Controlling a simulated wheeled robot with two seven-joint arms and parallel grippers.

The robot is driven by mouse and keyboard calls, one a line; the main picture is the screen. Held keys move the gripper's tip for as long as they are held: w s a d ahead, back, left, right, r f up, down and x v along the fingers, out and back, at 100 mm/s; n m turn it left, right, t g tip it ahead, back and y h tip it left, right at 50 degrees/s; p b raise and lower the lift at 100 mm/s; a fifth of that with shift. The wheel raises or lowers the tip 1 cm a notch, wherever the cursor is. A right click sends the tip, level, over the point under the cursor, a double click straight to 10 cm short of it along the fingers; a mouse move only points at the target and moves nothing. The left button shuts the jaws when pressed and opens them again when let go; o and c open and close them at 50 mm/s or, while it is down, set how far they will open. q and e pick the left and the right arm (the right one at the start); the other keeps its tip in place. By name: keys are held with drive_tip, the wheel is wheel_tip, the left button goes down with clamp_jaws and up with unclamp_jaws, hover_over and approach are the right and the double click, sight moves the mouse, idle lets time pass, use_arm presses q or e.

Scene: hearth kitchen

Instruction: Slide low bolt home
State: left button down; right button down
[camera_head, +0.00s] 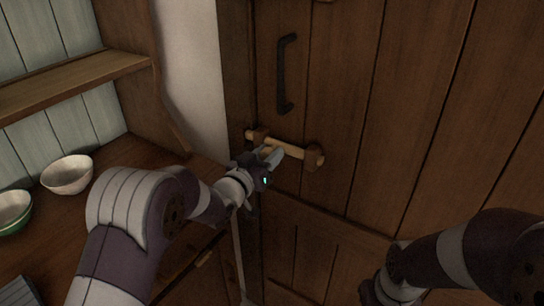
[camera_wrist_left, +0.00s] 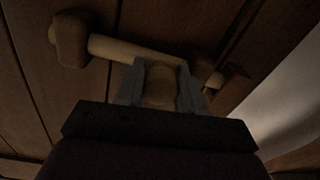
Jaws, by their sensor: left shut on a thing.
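The low bolt (camera_head: 284,148) is a pale wooden bar lying across the dark plank door (camera_head: 340,100), tilted slightly in the picture. A wooden bracket (camera_head: 315,157) holds its right end, and another bracket (camera_head: 260,137) is near its left end. My left gripper (camera_head: 271,154) is at the bolt between the brackets. In the left wrist view its fingers (camera_wrist_left: 160,88) are shut on the bolt's rounded knob (camera_wrist_left: 160,84), with the bar (camera_wrist_left: 125,49) running behind. The gripper partly hides the bolt. How far the bolt reaches into the left frame is hard to tell.
A black pull handle (camera_head: 285,74) is above the bolt. At left, a wooden counter (camera_head: 110,155) holds a white bowl (camera_head: 67,175) and a green-white bowl (camera_head: 13,211), below a shelf (camera_head: 75,82). My right arm is at the lower right, in front of the door.

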use_arm(q)
drive_tip(key=c, duration=0.9)
unclamp_jaws()
drive_tip(key=shift+a, duration=0.15)
drive_tip(key=shift+o, duration=1)
drive_tip(key=shift+w+a, duration=0.1)
drive_tip(key=shift+a, duration=0.05)
drive_tip(key=shift+s, duration=0.3)
drive_tip(key=v, duration=1.2)
drive_tip(key=shift+a+f, duration=0.1)
